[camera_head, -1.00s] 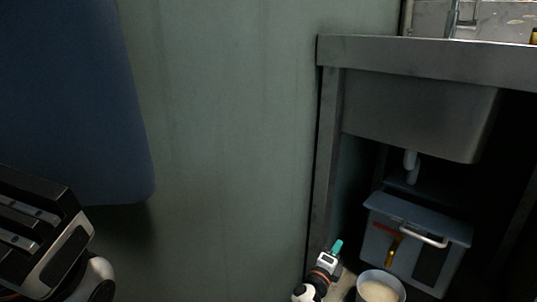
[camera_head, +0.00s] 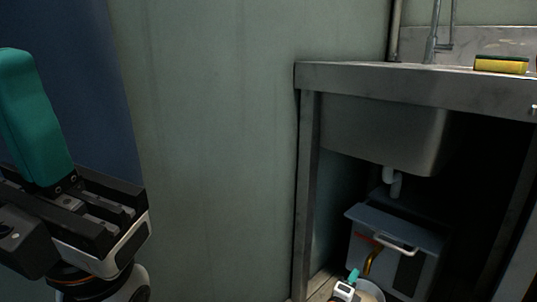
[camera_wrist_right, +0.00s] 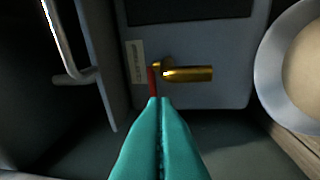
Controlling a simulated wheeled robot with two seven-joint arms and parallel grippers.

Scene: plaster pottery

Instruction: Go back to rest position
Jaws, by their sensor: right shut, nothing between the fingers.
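My right gripper (camera_head: 353,276) shows small at the lower right of the head view, in front of the grey box under the sink. Its teal fingers are together and empty. In the right wrist view its fingertips (camera_wrist_right: 160,104) appear just below a brass tap (camera_wrist_right: 188,74) with a red part; I cannot tell whether they touch it. My left gripper (camera_head: 35,120) is large at the left edge of the head view, with teal finger material pointing up. Part of it is cut off, so its opening is unclear.
The grey box (camera_head: 420,234) has a metal handle and stands under the steel sink counter (camera_head: 400,86). A pale round container (camera_wrist_right: 268,75) with beige contents stands beside it. A yellow sponge (camera_head: 500,65) lies on the counter. A bare green wall (camera_head: 215,150) fills the middle.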

